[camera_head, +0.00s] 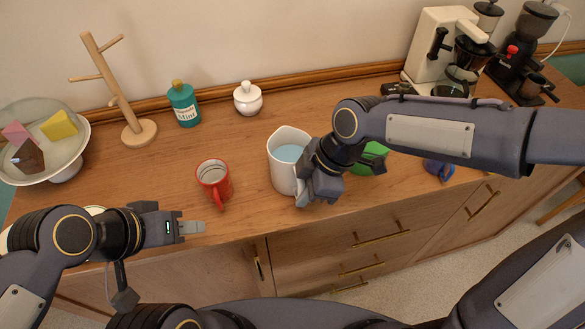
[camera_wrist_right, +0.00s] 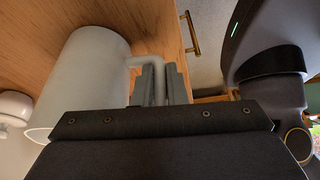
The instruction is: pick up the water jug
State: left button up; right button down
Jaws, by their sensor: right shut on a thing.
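The water jug (camera_head: 283,172) is white with light blue water inside and stands on the wooden counter. It also shows in the right wrist view (camera_wrist_right: 88,75), where its handle (camera_wrist_right: 147,62) runs in between my right fingers. My right gripper (camera_head: 303,190) is shut on the jug's handle, at the right side of the jug; it also shows in the wrist view (camera_wrist_right: 160,85). I cannot tell whether the jug is clear of the counter. My left gripper (camera_head: 192,228) is at the front edge of the counter, below the red mug, with nothing visible in it; its fingers look close together.
A red mug (camera_head: 212,178) stands left of the jug. A green thing (camera_head: 370,160) and a blue mug (camera_head: 438,170) are partly hidden by my right arm. A mint jar (camera_head: 184,105), white sugar pot (camera_head: 248,98), wooden mug tree (camera_head: 135,130), and coffee maker (camera_head: 436,45) stand behind.

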jog(key=shift+r, duration=0.2)
jog(key=shift+r, duration=0.95)
jog(key=s+a+r, duration=0.2)
jog(key=s+r, duration=0.8)
jog(key=s, duration=0.3)
jog(key=shift+s+r+b, duration=0.35)
jog(key=shift+b, duration=0.1)
